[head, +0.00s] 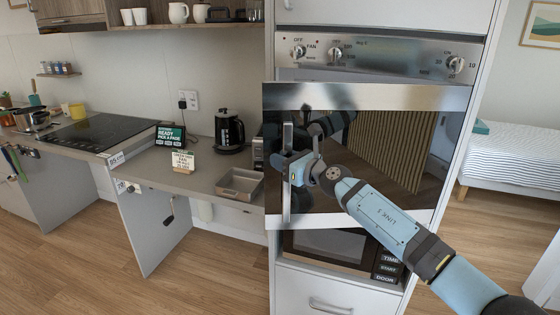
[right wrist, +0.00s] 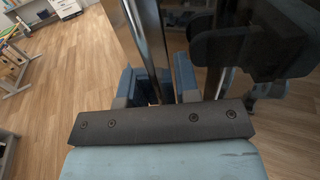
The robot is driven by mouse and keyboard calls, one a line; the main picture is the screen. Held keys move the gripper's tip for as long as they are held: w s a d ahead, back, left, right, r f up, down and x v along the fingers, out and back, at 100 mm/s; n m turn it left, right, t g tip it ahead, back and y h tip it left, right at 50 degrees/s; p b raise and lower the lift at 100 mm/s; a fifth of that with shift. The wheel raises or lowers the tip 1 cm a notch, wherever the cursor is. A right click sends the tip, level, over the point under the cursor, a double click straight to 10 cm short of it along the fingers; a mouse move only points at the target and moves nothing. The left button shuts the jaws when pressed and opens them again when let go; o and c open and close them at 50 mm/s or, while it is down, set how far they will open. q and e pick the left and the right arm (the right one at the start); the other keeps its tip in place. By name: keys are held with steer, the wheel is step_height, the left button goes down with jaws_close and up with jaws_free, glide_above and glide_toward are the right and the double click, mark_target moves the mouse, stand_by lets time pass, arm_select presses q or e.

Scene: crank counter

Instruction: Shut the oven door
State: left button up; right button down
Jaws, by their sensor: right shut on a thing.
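The oven door (head: 400,150) is a dark glass panel with steel strips, set in the tall cabinet below the knob panel. Its left edge juts a little past the cabinet's side, so it looks slightly ajar; the exact gap is hidden. A vertical steel bar handle (head: 287,207) runs along its left side. My right gripper (head: 291,166) is shut on the handle at about mid-height. In the right wrist view the bar (right wrist: 152,45) passes between the two blue fingers (right wrist: 156,85). My left gripper is out of view.
A control panel (head: 400,58) with knobs is above the door, and a microwave (head: 330,246) with labelled buttons is below. The counter at left holds a kettle (head: 229,130), a metal tray (head: 240,183) and small signs. The wooden floor (head: 225,265) in front is clear.

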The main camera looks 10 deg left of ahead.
steer(key=shift+w+d, duration=0.5)
steer(key=shift+d, duration=0.1)
steer(key=c, duration=1.1)
jaws_free()
steer(key=shift+c, duration=0.2)
steer(key=shift+o, duration=1.1)
steer(key=shift+d, duration=0.3)
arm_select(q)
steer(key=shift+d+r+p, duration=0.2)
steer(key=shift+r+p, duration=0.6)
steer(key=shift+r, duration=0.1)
arm_select(e)
steer(key=v, duration=1.3)
steer(key=shift+s+d+f, duration=0.15)
steer(key=shift+s, duration=0.25)
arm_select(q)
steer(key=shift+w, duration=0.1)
